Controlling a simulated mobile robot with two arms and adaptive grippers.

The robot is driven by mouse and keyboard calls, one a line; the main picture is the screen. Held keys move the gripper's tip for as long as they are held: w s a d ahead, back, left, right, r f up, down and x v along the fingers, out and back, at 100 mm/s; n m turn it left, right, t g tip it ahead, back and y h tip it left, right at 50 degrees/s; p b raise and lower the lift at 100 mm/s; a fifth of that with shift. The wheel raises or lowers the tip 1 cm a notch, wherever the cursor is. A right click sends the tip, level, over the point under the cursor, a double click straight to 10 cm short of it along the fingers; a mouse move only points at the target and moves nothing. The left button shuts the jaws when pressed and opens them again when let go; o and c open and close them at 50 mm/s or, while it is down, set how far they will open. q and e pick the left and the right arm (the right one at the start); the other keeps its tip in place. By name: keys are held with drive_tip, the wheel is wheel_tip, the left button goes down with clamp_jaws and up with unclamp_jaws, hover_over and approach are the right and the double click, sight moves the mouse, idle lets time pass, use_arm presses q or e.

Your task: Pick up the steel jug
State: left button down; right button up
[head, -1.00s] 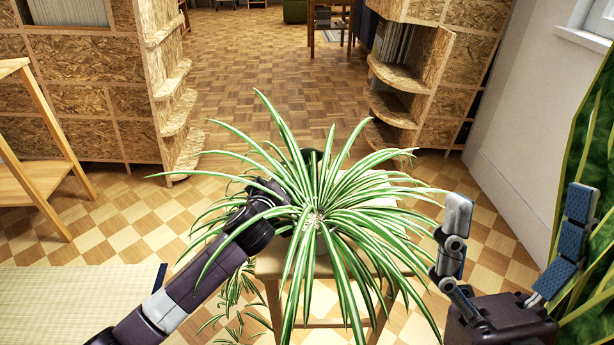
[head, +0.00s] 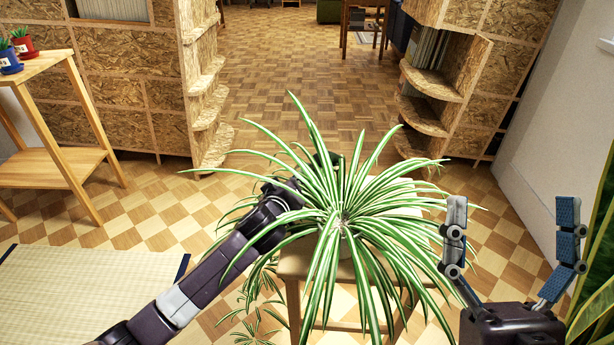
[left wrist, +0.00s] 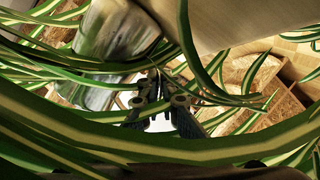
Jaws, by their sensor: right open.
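In the left wrist view, a shiny silver, curved surface (left wrist: 115,42), apparently the steel jug, shows behind leaves at the upper left. In the head view I cannot make out the jug clearly; a dark shape behind the plant's centre is mostly covered. A spider plant (head: 342,225) with long striped leaves spreads over a wooden stool (head: 293,265). My left gripper (left wrist: 158,85) is among the leaves, its fingers near the silver surface, apparently apart from it; leaves cross its fingers. My right gripper (head: 510,232) is open and empty, right of the plant, fingers up.
A wooden stand (head: 55,160) with small potted plants stands at the left. Chipboard shelves (head: 125,95) flank an open parquet passage. A pale mat (head: 75,290) lies at the lower left. A large leafy plant (head: 597,270) is at the right edge, near the white wall (head: 560,130).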

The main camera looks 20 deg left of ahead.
use_arm(q)
drive_tip(key=s+a+p, duration=0.3)
drive_tip(key=s+a, duration=0.1)
drive_tip(key=a, duration=1)
drive_tip(key=shift+a+r, duration=0.15)
drive_tip(key=shift+a, duration=0.25)
use_arm(e)
drive_tip(key=w+f+g+h, duration=0.1)
drive_tip(key=w+f+g, duration=0.2)
drive_tip(key=f, duration=0.4)
drive_tip(key=w+f+g+h, duration=0.2)
drive_tip(key=w+f+g, duration=0.2)
drive_tip(key=f, duration=0.3)
drive_tip(key=shift+w+f+g, duration=0.15)
drive_tip(key=shift+f+g, duration=0.2)
drive_tip(key=shift+g, duration=0.45)
use_arm(q)
drive_tip(key=shift+s, duration=0.1)
drive_tip(key=shift+s, duration=0.15)
